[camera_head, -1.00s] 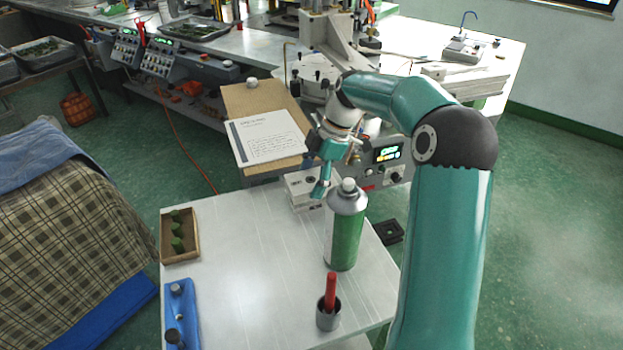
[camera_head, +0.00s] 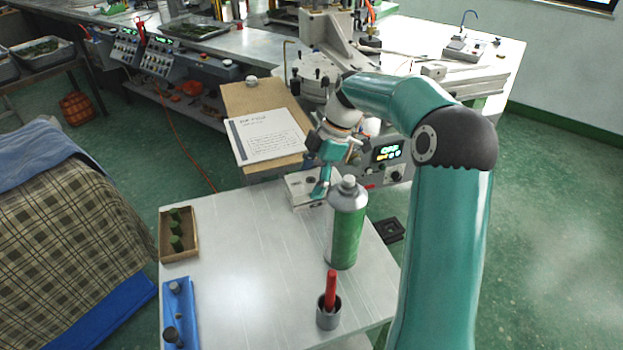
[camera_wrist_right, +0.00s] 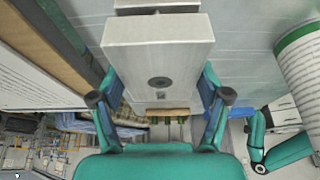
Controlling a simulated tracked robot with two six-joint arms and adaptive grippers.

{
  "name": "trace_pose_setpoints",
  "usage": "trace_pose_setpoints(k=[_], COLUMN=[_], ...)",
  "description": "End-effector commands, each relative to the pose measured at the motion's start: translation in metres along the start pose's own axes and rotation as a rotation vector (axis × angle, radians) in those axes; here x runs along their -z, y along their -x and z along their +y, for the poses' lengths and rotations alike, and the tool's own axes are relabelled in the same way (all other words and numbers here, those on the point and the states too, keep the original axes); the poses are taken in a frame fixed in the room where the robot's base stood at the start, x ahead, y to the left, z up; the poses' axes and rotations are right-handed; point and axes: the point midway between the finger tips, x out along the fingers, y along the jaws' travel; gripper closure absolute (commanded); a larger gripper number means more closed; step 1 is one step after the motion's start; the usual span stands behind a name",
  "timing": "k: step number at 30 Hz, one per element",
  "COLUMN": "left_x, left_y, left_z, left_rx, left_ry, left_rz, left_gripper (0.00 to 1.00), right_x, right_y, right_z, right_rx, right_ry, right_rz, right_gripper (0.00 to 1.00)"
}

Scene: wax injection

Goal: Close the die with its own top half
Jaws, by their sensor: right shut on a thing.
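The die's top half is a grey metal block with a dark round hole (camera_wrist_right: 160,70), between the fingers of my right gripper (camera_wrist_right: 158,88) in the right wrist view. My right gripper (camera_head: 320,187) is shut on it. Another pale grey metal block (camera_wrist_right: 157,4), apparently the bottom half, shows past its far edge. In the head view the pale die (camera_head: 302,192) is at the back of the white table, partly hidden by the gripper and can. I cannot tell whether the halves touch. My left gripper is not in view.
A green spray can (camera_head: 345,230) stands close in front of the gripper. A grey cup (camera_head: 328,317) holds a red-handled tool. A wooden tray (camera_head: 180,250) with green pieces and a blue holder (camera_head: 180,310) lie at left. The table's middle (camera_head: 255,260) is clear.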

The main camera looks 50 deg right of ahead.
Motion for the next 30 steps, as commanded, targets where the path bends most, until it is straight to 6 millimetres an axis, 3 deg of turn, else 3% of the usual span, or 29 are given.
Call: trace_pose_setpoints(k=[13, 14, 17, 30], left_x=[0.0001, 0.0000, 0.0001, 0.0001], left_y=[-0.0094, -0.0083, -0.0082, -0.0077], left_z=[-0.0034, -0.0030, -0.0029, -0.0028], left_rx=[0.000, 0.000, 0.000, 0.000], left_ry=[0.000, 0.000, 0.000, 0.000], left_rz=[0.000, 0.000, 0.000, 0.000], left_gripper=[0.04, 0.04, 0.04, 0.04], right_x=[-0.0045, -0.0040, -0.0039, -0.0044], right_y=[-0.0106, -0.0095, -0.0093, -0.0068], right_z=[0.0002, 0.0002, 0.0002, 0.0004], right_rx=[-0.001, -0.001, -0.001, -0.001], right_ry=[0.000, 0.000, 0.000, 0.000], right_rz=[0.000, 0.000, 0.000, 0.000], right_gripper=[0.74, 0.19, 0.03, 0.00])
